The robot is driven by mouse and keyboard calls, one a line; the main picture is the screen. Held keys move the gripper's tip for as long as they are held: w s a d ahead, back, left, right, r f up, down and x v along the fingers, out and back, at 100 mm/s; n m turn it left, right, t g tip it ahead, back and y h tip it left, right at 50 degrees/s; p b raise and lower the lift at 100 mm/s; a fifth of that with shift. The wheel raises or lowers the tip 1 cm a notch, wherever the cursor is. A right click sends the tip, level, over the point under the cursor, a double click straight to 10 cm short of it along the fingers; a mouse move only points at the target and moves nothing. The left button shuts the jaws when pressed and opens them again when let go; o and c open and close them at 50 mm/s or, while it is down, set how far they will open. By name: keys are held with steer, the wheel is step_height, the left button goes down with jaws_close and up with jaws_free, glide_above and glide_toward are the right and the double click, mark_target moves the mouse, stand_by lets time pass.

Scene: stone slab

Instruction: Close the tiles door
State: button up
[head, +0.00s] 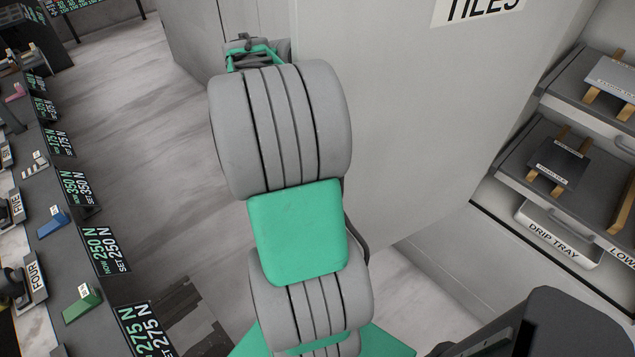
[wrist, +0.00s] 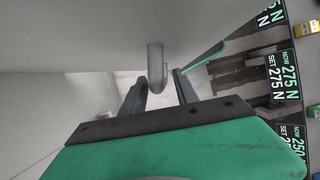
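The tiles door (head: 420,130) is a light grey panel with a "TILES" sign (head: 478,8) at its top. It stands open, with shelves showing to its right. In the wrist view the door (wrist: 75,30) fills the upper left, and its grey bent bar handle (wrist: 155,60) sticks out near the middle. My gripper (wrist: 161,82) is open, with one dark finger on each side of the handle's end; I cannot tell whether either touches it. In the head view my arm hides the handle and most of the gripper.
Open shelves (head: 575,110) at the right hold tiles on wooden stands, with a white drip tray (head: 558,232) below. A long dark bench (head: 75,215) with green-lettered force displays runs along the left. Pale floor (head: 130,110) lies clear between bench and door.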

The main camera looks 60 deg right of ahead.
steer(key=shift+s+f, duration=0.1)
steer(key=shift+f, duration=0.1)
steer(key=shift+c, duration=0.3)
jaws_close()
stand_by(1.0)
